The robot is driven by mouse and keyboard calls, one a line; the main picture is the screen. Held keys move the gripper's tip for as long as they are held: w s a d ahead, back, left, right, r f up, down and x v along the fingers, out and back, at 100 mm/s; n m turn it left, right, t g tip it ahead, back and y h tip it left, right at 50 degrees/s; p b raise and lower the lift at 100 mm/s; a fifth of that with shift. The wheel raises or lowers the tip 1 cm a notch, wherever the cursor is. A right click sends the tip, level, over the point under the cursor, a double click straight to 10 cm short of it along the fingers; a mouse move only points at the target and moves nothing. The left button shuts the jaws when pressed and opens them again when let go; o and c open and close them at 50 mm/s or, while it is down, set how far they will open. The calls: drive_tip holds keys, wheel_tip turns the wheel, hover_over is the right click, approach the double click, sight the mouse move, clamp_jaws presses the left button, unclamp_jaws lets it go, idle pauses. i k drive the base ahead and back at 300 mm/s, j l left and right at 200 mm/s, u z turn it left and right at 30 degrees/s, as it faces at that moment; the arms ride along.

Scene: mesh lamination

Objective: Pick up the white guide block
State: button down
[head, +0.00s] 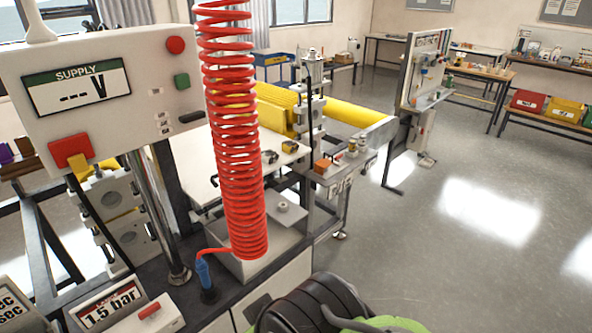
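I cannot pick out the white guide block with certainty in the head view. A pale box-like part with a small round knob on top (283,207) stands behind the red coiled hose, which hides part of it. A white flat worktop (200,160) lies behind the hose, with small dark and yellow parts near its right end. No gripper fingers show. A dark rounded part with green at the bottom edge may be mine.
A red coiled hose (232,130) hangs in front of the machine. A supply panel (95,90) stands at left on metal posts. A 1.5 bar display (108,305) sits at lower left. Yellow rollers (340,112) lie behind. The grey floor (470,240) at right is clear.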

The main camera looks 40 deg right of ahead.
sight(269, 157)
drive_tip(key=z, duration=1.05)
drive_tip(key=i+l+u, duration=0.15)
drive_tip(key=l+u, duration=1)
drive_tip(key=l, duration=0.3)
drive_tip(key=l+u, duration=0.4)
drive_tip(key=i+l+u, duration=0.1)
drive_tip(key=l+u, duration=1.25)
drive_tip(key=l, duration=0.15)
drive_tip(key=k+l+u, duration=0.2)
drive_tip(key=l+u, duration=0.3)
drive_tip(key=k+l+u, duration=0.2)
drive_tip(key=l+u, duration=0.85)
drive_tip(key=k+l, duration=0.05)
